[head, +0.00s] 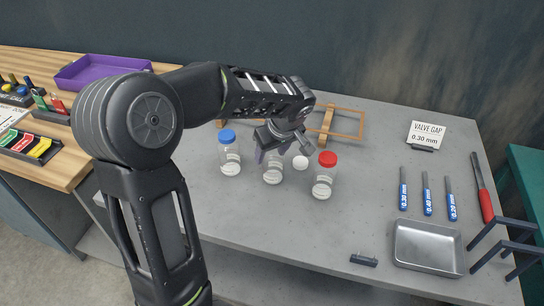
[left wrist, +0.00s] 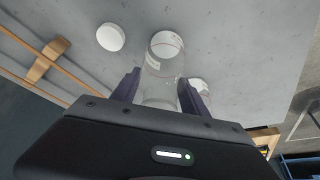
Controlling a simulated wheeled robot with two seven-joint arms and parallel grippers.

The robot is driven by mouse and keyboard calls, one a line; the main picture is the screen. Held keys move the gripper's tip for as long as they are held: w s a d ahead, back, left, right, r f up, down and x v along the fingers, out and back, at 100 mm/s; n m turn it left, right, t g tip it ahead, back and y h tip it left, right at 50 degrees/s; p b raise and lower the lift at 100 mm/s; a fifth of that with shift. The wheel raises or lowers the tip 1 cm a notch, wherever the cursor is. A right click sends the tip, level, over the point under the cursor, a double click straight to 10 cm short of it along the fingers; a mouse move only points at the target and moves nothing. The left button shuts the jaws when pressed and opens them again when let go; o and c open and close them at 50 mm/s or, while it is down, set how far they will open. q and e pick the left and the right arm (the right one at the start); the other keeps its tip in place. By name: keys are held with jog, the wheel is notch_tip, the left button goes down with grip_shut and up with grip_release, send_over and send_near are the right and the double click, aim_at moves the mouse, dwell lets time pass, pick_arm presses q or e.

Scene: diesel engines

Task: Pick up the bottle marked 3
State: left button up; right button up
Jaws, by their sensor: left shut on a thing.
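Three clear bottles with white labels stand in a row on the grey table: a blue-capped bottle (head: 230,158), a middle bottle (head: 273,173) and a red-capped bottle (head: 323,180). The label marks are too small to read. My left gripper (head: 280,150) comes down over the middle bottle and hides its top. In the left wrist view the fingers (left wrist: 160,92) are shut on this clear bottle (left wrist: 163,60), one on each side. Whether it is clear of the table I cannot tell. My right gripper is not in view.
A white round piece (head: 300,163) lies between the middle and red-capped bottles. A wooden frame (head: 347,122) is behind. Blue-handled gauges (head: 427,196), a metal tray (head: 428,247) and a sign (head: 426,134) are at right. A purple tray (head: 100,70) is at the back left.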

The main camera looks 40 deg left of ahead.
pick_arm(q)
notch_tip(320, 180, up, 10)
jog(key=shift+f+b, duration=0.1)
jog(key=shift+b, duration=0.3)
